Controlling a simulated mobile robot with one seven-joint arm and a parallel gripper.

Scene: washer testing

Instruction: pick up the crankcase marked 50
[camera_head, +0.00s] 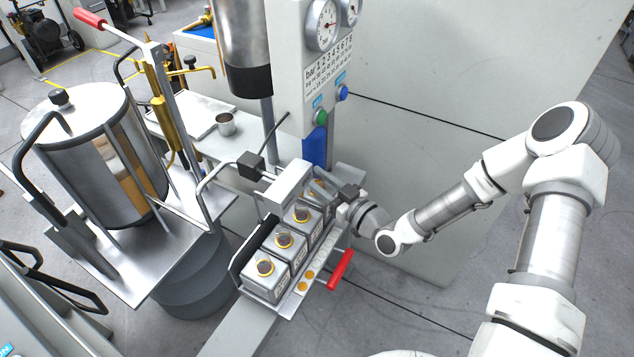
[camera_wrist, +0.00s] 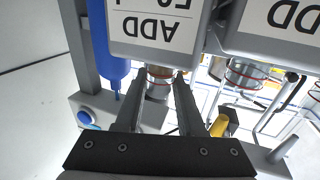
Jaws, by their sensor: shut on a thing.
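The crankcase marked 50 shows upside down in the wrist view (camera_wrist: 155,48), with a white label reading "ADD" and a number beginning with 50; the rest is cut off. My gripper (camera_wrist: 160,80) has its two fingers closed around the round neck of this crankcase. In the head view my gripper (camera_head: 332,189) reaches in from the right to the far end of a row of grey crankcases. The crankcase there (camera_head: 315,196) is partly hidden by the gripper and the metal fixture. I cannot tell whether it is lifted off the tray.
Nearer crankcases with yellow-ringed caps (camera_head: 265,282) stand close together on the metal tray (camera_head: 295,302). A red handle (camera_head: 341,269) sticks out at the tray's right. A gauge panel (camera_head: 318,85) rises behind. A large steel tank (camera_head: 100,165) stands at left.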

